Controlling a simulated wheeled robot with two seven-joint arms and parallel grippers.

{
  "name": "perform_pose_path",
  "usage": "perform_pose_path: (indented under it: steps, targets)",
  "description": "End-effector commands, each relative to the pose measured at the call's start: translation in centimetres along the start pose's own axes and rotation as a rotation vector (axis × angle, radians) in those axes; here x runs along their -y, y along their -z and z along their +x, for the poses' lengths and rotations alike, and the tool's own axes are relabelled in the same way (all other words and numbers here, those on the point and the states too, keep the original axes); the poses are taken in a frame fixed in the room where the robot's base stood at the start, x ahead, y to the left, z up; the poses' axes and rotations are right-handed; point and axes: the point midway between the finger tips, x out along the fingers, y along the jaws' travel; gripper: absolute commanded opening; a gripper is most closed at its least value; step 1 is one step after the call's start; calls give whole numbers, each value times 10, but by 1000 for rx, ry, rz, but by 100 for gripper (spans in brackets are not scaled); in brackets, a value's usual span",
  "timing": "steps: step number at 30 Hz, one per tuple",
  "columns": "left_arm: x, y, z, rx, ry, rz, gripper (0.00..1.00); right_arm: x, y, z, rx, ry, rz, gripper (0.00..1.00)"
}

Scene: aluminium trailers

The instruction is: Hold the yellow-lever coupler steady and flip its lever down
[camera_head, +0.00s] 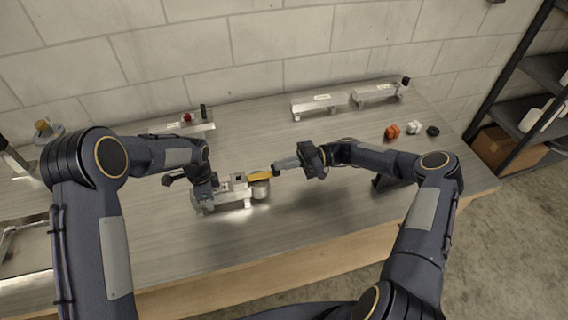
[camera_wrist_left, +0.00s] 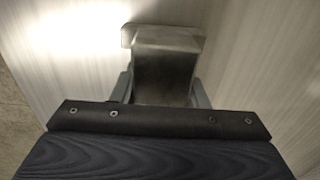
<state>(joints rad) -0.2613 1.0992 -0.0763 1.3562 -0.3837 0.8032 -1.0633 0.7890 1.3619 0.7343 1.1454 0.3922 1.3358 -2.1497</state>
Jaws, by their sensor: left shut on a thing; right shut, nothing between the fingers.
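The yellow-lever coupler (camera_head: 240,192) is a silver metal piece on the grey workbench, at the centre left of the head view. Its yellow lever (camera_head: 260,176) lies close to flat along the top, towards its right end. My left gripper (camera_head: 205,200) is shut on the coupler's left end; the left wrist view shows the metal body (camera_wrist_left: 164,65) between its fingers. My right gripper (camera_head: 276,169) is shut and empty, its fingertips beside the right end of the yellow lever. I cannot tell if they touch the lever.
Another silver coupler with a red part (camera_head: 187,118) stands behind my left arm. Two more silver couplers (camera_head: 319,104) (camera_head: 375,93) stand near the wall. Orange (camera_head: 392,131), white (camera_head: 414,127) and black (camera_head: 433,131) small items lie at the right. Bench (camera_head: 320,225) front is clear.

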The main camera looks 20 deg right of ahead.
Motion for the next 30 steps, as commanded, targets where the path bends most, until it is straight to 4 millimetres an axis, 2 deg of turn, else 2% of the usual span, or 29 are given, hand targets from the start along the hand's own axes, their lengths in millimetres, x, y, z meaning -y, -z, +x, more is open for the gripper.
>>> perform_pose_path:
  steps: [1,8,11,16,18,24,30]
  targets:
    - [-1,-1,3,1,-3,0,6,2,-10,-1,18,-1,9,0]
    - [-2,-1,4,1,-4,0,6,2,-8,-1,17,-1,9,0]
    - [-2,-1,4,2,-5,0,6,2,3,-1,15,-2,7,0]
    - [-2,-1,4,3,-5,0,6,2,41,-1,6,-2,-1,0]
    - [-2,-1,4,3,-5,0,6,0,30,-21,4,-9,4,0]
    - [-2,-1,3,2,-4,0,6,0,17,-63,1,-7,1,0]
    - [-1,0,3,2,-4,0,6,1,9,-88,0,-3,-1,0]
